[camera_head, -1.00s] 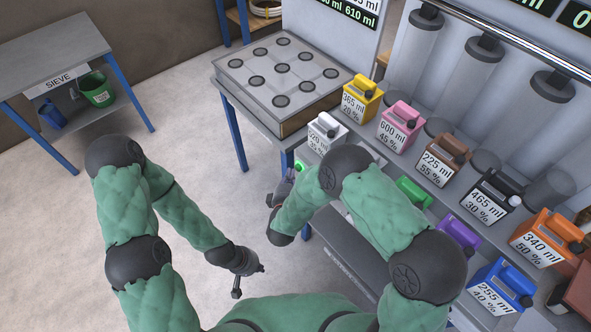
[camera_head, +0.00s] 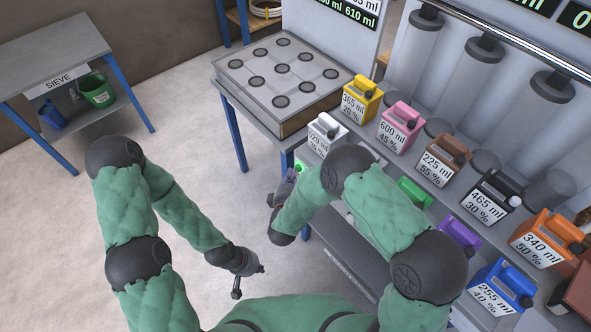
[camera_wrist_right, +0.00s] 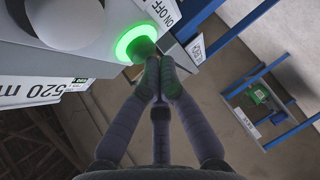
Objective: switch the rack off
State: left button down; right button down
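The rack (camera_head: 432,196) holds several labelled canisters on the right of the head view. A round button with a glowing green ring (camera_wrist_right: 122,42) is on the rack's end in the right wrist view, beside an ON/OFF label (camera_wrist_right: 166,12). My right gripper (camera_wrist_right: 160,72) is shut with its fingertips together at the button's lower right edge; I cannot tell whether they touch it. In the head view my right gripper (camera_head: 284,188) is partly hidden by its arm. My left gripper (camera_head: 250,281) is open and empty, low over the floor, away from the rack.
A grey table with a hole-patterned block (camera_head: 290,72) stands left of the rack. A SIEVE table (camera_head: 50,50) with a green bucket (camera_head: 97,90) is at the far left. Bare floor (camera_head: 195,130) lies between them. A white canister (camera_head: 326,132) stands near my right forearm.

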jog(key=shift+w+d, duration=0.1)
jog(key=shift+d, duration=0.05)
dwell(0.4)
jog(key=shift+w+d, duration=0.15)
jog(key=shift+d, duration=0.05)
dwell(0.3)
jog(key=shift+s+a, duration=0.2)
jog(key=shift+a, duration=0.1)
dwell(0.3)
jog(key=s+a, duration=0.1)
jog(key=s+a+p, duration=0.1)
jog(key=a, duration=0.1)
jog(key=s+a, duration=0.1)
jog(key=shift+s+a, duration=0.25)
jog(key=shift+a, duration=0.15)
dwell(0.5)
